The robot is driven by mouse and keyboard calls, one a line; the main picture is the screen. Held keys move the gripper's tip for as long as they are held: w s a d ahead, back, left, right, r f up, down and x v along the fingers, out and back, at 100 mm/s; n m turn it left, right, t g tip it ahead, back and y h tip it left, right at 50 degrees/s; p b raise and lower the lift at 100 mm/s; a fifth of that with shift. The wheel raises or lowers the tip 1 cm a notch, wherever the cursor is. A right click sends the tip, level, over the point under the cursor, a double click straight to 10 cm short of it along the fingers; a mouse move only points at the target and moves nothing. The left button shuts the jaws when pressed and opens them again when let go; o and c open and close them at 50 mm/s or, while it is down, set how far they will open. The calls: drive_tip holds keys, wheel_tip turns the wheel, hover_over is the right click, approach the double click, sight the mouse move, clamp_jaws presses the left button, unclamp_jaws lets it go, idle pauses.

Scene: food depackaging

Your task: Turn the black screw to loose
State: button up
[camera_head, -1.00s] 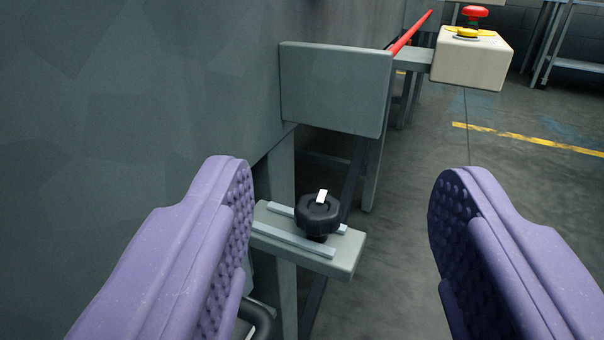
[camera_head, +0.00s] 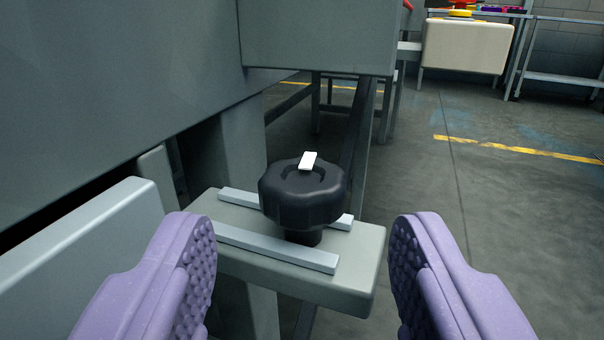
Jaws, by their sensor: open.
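The black screw (camera_head: 302,197) is a knob with a scalloped edge and a white mark (camera_head: 308,160) on its top. It stands upright on a grey bracket plate (camera_head: 325,287), between two light metal rails (camera_head: 275,250). My gripper (camera_head: 303,250) is open, with one purple, studded finger at the lower left and the other at the lower right. The knob appears between and beyond the fingertips, and neither finger touches it. The gap between the fingers is wider than the knob.
A grey machine wall (camera_head: 110,90) fills the left side, with a light panel (camera_head: 80,240) at the lower left. A grey box (camera_head: 318,35) overhangs behind the knob. A beige control box (camera_head: 465,47) is at the upper right. Open floor (camera_head: 500,210) lies to the right.

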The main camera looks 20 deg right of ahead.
sight(303, 228)
drive_tip(key=b+x, duration=0.1)
drive_tip(key=x, duration=0.3)
drive_tip(key=shift+w+d+f, duration=0.1)
drive_tip(key=shift+w+d+b, duration=0.1)
drive_tip(key=shift+w+b, duration=0.2)
drive_tip(key=shift+w, duration=0.1)
drive_tip(key=c, duration=1)
